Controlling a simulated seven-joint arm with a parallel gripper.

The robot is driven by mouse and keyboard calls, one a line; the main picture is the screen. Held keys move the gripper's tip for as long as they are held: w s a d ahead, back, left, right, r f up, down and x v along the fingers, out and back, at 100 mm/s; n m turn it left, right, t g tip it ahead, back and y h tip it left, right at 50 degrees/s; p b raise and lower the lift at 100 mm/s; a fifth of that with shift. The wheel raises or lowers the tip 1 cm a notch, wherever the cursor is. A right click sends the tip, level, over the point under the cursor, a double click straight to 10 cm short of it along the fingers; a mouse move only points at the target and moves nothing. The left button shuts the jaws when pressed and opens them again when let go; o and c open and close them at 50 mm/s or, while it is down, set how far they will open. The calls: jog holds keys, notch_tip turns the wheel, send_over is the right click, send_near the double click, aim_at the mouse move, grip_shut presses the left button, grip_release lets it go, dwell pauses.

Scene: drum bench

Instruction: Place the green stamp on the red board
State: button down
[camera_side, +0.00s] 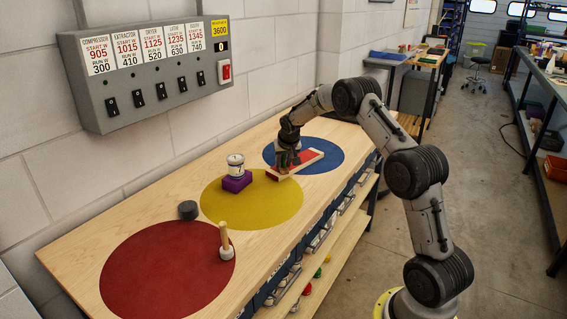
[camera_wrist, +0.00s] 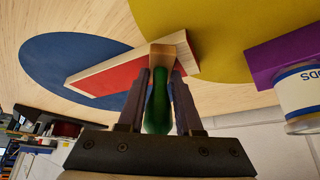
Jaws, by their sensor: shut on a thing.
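My gripper (camera_wrist: 161,85) is shut on the green stamp (camera_wrist: 157,105), with one finger on either side of its green handle. The stamp's wooden block (camera_wrist: 161,54) points away from the wrist, over the end of the red board nearest the yellow disc. The red board (camera_wrist: 118,78) is a red strip with pale wooden edges. In the side view the board (camera_side: 308,159) lies across the blue and yellow discs, and my gripper (camera_side: 287,158) is low at its left part. The fingers largely hide the stamp there. I cannot tell whether the block touches the board.
On the yellow disc (camera_side: 250,213), a white tin (camera_side: 236,167) stands on a purple block (camera_side: 237,183), left of my gripper. A dark puck (camera_side: 188,210) sits farther left. A wooden-handled tool (camera_side: 225,240) stands at the red disc's edge (camera_side: 160,275). The blue disc (camera_side: 330,152) is partly bare.

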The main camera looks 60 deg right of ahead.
jog(key=shift+f, duration=0.1)
jog(key=c, duration=0.6)
grip_release()
